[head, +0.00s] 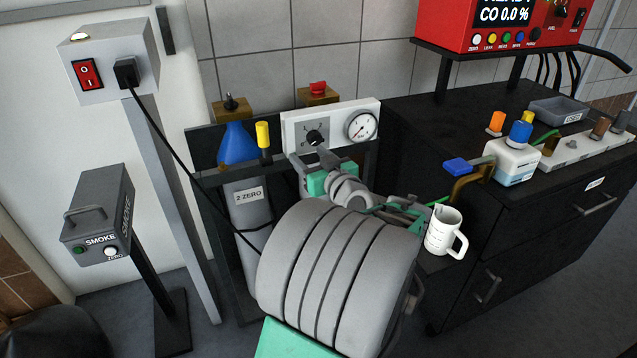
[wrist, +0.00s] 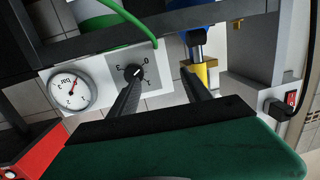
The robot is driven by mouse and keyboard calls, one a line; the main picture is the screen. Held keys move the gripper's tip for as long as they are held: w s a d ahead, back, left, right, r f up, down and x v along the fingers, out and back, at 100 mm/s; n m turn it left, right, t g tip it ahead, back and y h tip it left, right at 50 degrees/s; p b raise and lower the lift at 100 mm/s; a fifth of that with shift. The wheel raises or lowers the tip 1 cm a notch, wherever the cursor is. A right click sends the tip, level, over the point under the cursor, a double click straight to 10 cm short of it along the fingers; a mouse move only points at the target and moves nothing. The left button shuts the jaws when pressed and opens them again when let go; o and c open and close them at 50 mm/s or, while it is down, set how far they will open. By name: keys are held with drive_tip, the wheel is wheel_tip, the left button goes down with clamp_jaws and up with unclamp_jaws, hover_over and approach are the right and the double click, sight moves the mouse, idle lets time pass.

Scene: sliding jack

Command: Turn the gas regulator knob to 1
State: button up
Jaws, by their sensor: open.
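The regulator panel (head: 292,130) is a white box on a dark frame, with a black round knob (head: 314,138) and a pressure gauge (head: 361,126). The gauge (wrist: 73,88) has a red needle. My gripper (wrist: 160,77) is open and empty, one fingertip overlapping the knob's lower edge in the picture, the other off to its right. Contact cannot be told. In the head view my gripper (head: 322,156) is just below the knob, partly hidden by my arm.
A blue funnel-shaped part (head: 238,143) and a yellow-capped part (head: 263,140) stand left of the panel. A grey cylinder (head: 249,205) stands below. A black cabinet (head: 400,105) with a white mug (head: 442,232) in front lies to the right. A black cable (head: 185,175) hangs at left.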

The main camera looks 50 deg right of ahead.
sight(316, 141)
drive_tip(key=s+d+f+m+h, duration=0.1)
drive_tip(key=s+d+h, duration=0.1)
drive_tip(key=s+d, duration=0.15)
drive_tip(key=x, duration=0.7)
drive_tip(key=shift+w+r+b, duration=0.15)
drive_tip(key=shift+w+b, duration=0.1)
drive_tip(key=shift+b, duration=0.05)
clamp_jaws()
